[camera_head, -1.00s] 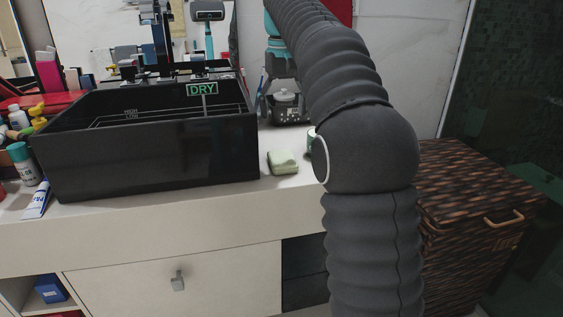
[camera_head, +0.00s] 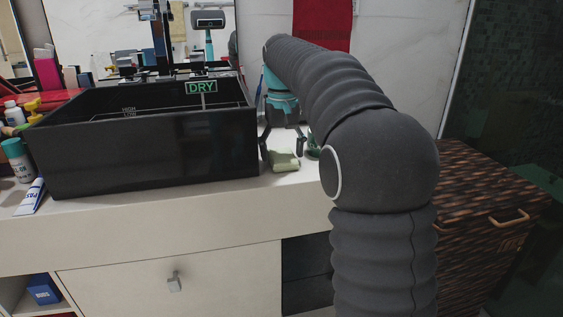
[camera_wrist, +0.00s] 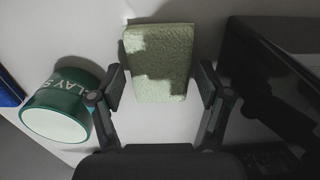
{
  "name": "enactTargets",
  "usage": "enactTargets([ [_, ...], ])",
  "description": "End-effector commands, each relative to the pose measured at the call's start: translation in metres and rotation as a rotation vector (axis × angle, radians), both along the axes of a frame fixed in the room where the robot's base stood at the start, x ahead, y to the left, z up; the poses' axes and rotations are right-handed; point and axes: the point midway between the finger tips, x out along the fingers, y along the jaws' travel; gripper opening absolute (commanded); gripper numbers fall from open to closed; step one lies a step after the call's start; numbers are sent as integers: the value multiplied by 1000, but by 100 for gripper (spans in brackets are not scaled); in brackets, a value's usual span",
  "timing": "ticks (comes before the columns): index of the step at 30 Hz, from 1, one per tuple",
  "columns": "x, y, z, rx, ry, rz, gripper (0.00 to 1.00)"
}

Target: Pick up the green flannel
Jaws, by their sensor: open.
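The green flannel (camera_head: 285,161) is a pale green folded block on the white counter, just right of the black basin. In the wrist view the flannel (camera_wrist: 159,63) lies between and a little beyond the fingertips. My gripper (camera_head: 283,148) points down over the flannel, its fingers on either side of it. In the wrist view my gripper (camera_wrist: 160,88) is open, with a narrow gap between each fingertip and the flannel's sides. I cannot tell whether the fingertips are level with the flannel or above it.
A green and white round tub (camera_wrist: 60,107) stands close to the left finger in the wrist view. The black basin wall (camera_wrist: 285,55) is close on the right. A woven hamper (camera_head: 485,210) stands right of the counter. Bottles (camera_head: 17,160) stand left of the basin.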

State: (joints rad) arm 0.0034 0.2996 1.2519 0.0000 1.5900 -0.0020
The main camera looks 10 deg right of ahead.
Motion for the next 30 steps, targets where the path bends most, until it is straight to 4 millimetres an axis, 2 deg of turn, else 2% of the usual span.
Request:
enactTargets([
  [7, 0, 0, -2, 0, 0, 0, 77],
  [8, 0, 0, -2, 0, 0, 0, 75],
  [12, 0, 0, -2, 0, 0, 0, 40],
  [16, 0, 0, -2, 0, 0, 0, 40],
  [17, 0, 0, -2, 0, 0, 0, 36],
  [23, 0, 0, -2, 0, 0, 0, 36],
  [30, 1, 0, 14, 0, -1, 0, 36],
])
